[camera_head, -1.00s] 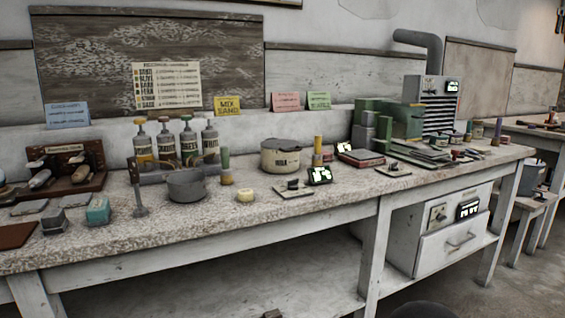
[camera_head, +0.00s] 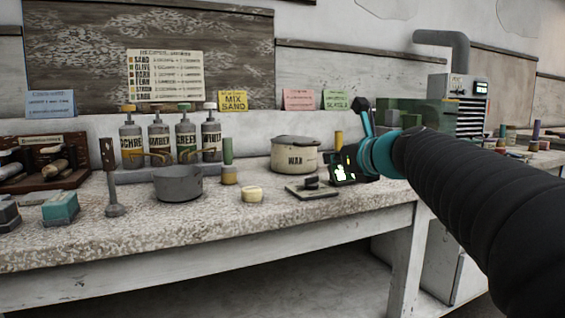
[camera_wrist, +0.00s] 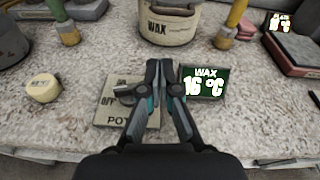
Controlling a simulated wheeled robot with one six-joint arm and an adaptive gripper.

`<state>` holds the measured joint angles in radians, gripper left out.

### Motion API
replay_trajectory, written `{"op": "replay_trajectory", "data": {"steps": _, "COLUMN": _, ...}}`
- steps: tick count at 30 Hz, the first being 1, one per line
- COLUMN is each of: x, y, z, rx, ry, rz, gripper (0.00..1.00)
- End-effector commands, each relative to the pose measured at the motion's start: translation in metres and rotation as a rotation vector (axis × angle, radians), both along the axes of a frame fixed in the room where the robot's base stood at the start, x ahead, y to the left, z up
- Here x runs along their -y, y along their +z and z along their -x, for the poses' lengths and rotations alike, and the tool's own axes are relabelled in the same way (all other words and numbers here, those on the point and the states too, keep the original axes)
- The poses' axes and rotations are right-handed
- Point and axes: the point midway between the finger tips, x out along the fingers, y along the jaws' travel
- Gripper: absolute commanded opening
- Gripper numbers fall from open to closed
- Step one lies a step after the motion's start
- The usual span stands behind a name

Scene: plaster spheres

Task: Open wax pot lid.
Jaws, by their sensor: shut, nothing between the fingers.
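The wax pot (camera_head: 296,158) is a cream pot labelled WAX, standing upright on the bench. Its grey lid (camera_head: 297,140) lies on top in the head view. In the wrist view the pot (camera_wrist: 168,26) is at the top centre, with its top mostly cut off by the frame edge. My gripper (camera_wrist: 163,66) is shut and empty, above the bench in front of the pot and apart from it. In the head view my gripper (camera_head: 364,112) is to the right of the pot.
A display (camera_wrist: 205,83) reading WAX 16 °C and a switch plate (camera_wrist: 122,105) lie close under my gripper. A yellow wax-like puck (camera_head: 252,194), a grey saucepan (camera_head: 178,184) and several bottles (camera_head: 158,138) stand to the left.

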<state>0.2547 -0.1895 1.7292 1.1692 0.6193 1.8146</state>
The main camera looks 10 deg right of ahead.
Motion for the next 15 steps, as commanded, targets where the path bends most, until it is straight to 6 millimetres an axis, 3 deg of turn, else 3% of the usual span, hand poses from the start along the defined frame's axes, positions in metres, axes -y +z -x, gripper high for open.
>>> {"op": "replay_trajectory", "data": {"steps": 5, "x": 0.005, "y": 0.007, "z": -0.014, "rx": 0.001, "ry": -0.030, "rz": -0.116, "gripper": 0.00}}
{"op": "replay_trajectory", "data": {"steps": 15, "x": -0.014, "y": -0.002, "z": -0.060, "rx": -0.002, "ry": -0.023, "rz": -0.117, "gripper": 0.00}}
